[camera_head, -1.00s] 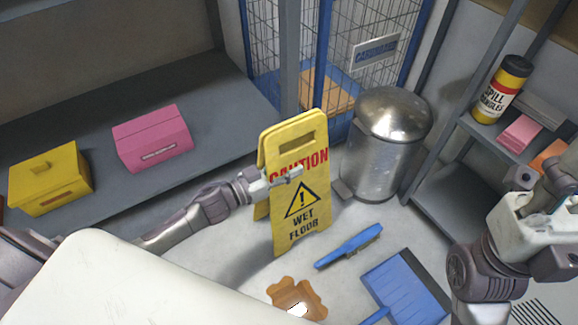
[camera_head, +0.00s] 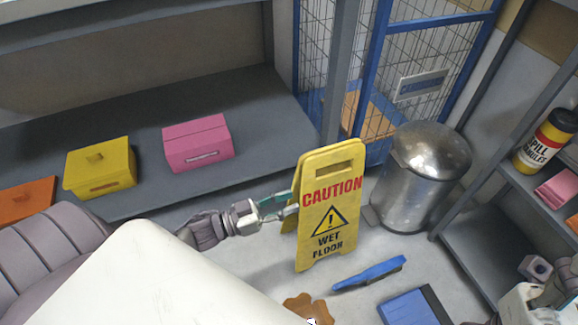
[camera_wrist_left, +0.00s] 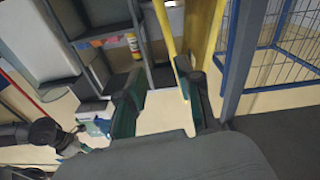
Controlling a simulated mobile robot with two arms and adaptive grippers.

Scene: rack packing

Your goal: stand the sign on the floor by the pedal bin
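The yellow caution sign (camera_head: 329,240) stands upright on the floor just left of and in front of the metal pedal bin (camera_head: 418,180), with a small gap at its base. Its front panel faces me; the back panel is mostly hidden behind it. My left gripper (camera_head: 284,205) is at the sign's left edge, its teal fingers spread. In the left wrist view the fingers (camera_wrist_left: 160,98) are apart with bare floor between them, and the sign's yellow edge (camera_wrist_left: 203,35) rises beyond their tips. Part of my right arm shows at the right edge; its fingers cannot be made out.
A blue brush (camera_head: 368,273), a blue dustpan (camera_head: 412,308) and an orange-brown patch (camera_head: 309,309) lie in front of the sign. A shelf with pink (camera_head: 198,143) and yellow (camera_head: 101,168) boxes is at left. A blue wire cage (camera_head: 425,68) stands behind; another rack (camera_head: 485,245) is at right.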

